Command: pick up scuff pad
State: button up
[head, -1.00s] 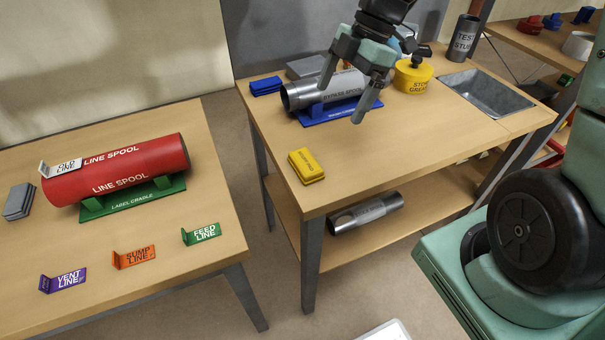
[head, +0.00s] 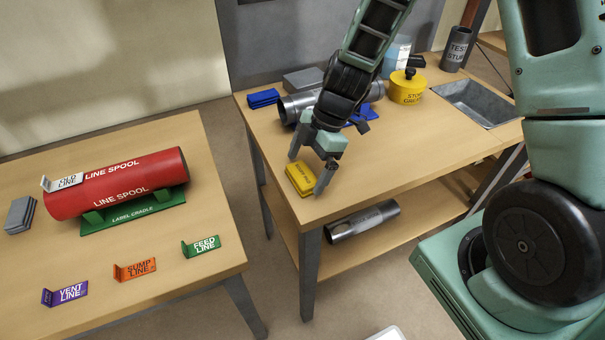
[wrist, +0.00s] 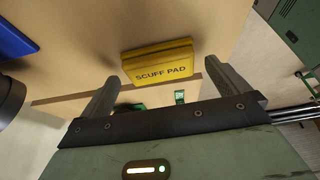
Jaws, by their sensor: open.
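The scuff pad (head: 301,178) is a yellow block lying on the front left part of the right-hand table. In the wrist view the scuff pad (wrist: 158,63) shows its label and lies just beyond the fingertips. My gripper (head: 309,176) is open, its two fingers at either side of the pad in the head view. In the wrist view my gripper (wrist: 161,84) has nothing between its fingers. Whether a finger touches the pad I cannot tell.
Behind my gripper a grey bypass spool (head: 300,105) rests on a blue cradle. A yellow pot (head: 407,90) and a metal basin (head: 474,101) stand to the right. A blue pad (head: 263,98) lies at the back left. A red line spool (head: 120,183) is on the left table.

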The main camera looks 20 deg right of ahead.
jog(key=shift+x, duration=0.85)
jog(key=c, duration=0.9)
jog(key=shift+r, duration=0.1)
